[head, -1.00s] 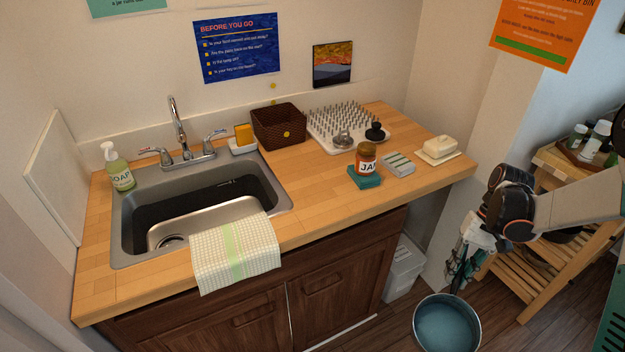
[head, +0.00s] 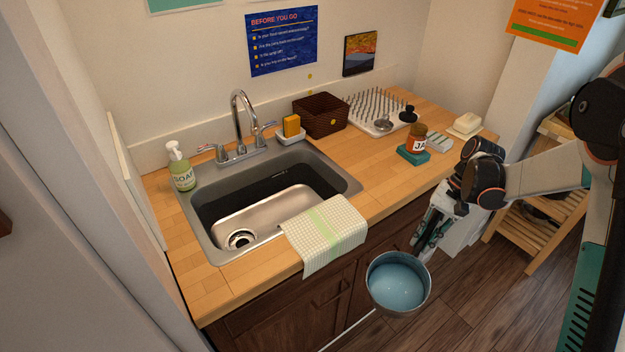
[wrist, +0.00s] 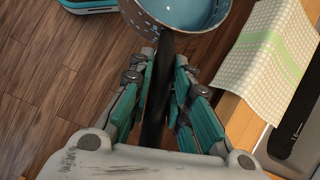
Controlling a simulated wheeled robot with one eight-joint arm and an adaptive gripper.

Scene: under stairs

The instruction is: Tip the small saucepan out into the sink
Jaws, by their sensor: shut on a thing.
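The small saucepan (head: 398,284) is blue inside with a metal rim and hangs upright in front of the cabinet, below counter height. Its contents, if any, cannot be told apart from the blue inside. My gripper (head: 424,243) is shut on its dark handle; the wrist view shows the handle (wrist: 157,95) between the teal fingers and part of the pan (wrist: 190,12) beyond them. The sink (head: 283,207) is empty, with its drain showing, to the left of the pan and higher. A faucet (head: 240,115) stands behind it.
A checked towel (head: 326,234) hangs over the counter's front edge between sink and pan. A soap bottle (head: 180,167), sponge dish (head: 291,131), basket (head: 321,115), drying rack (head: 375,112) and jar (head: 417,141) stand on the counter. A wooden shelf (head: 530,235) is at right.

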